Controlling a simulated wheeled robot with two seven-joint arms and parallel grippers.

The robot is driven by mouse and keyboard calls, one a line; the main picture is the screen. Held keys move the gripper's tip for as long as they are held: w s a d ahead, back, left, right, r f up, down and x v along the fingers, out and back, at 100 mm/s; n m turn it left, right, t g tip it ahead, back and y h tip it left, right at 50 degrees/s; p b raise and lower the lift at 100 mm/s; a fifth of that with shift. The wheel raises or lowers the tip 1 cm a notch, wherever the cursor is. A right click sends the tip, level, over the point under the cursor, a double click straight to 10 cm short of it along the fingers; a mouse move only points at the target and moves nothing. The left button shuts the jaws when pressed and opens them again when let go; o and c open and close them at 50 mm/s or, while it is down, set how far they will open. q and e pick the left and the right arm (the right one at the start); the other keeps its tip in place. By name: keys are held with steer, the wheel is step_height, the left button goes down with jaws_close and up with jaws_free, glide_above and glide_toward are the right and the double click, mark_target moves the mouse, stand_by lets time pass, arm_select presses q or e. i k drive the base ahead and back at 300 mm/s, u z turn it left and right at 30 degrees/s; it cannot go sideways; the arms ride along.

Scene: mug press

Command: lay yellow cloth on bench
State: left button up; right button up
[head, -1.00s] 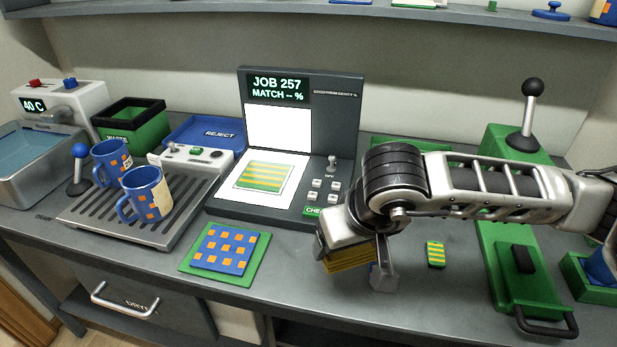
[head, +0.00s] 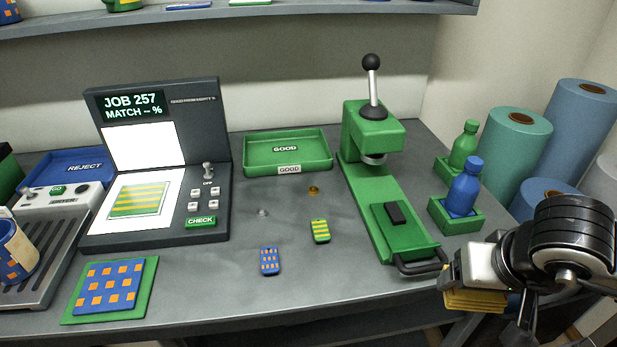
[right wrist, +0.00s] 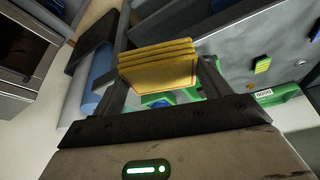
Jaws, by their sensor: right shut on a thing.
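A folded yellow cloth (head: 474,301) is in my right gripper (head: 488,302), past the bench's front edge at the lower right of the head view. In the right wrist view the cloth (right wrist: 158,66) sits between the two fingers of the gripper (right wrist: 160,85), which is shut on it. The grey bench (head: 300,215) runs across the head view, and part of it (right wrist: 228,50) shows in the right wrist view. My left gripper is not in view.
A green press (head: 372,133) with a black-knobbed lever stands near the cloth. Blue and green bottles (head: 464,188) stand in green holders. Large rolls (head: 515,145) are at right. Two small patterned tags (head: 270,261) lie mid-bench.

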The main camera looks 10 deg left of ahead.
mark_target(199, 283)
steer(key=k, duration=0.85)
steer(key=u, duration=1.1)
steer(key=i, duration=0.5)
steer(key=u, duration=0.05)
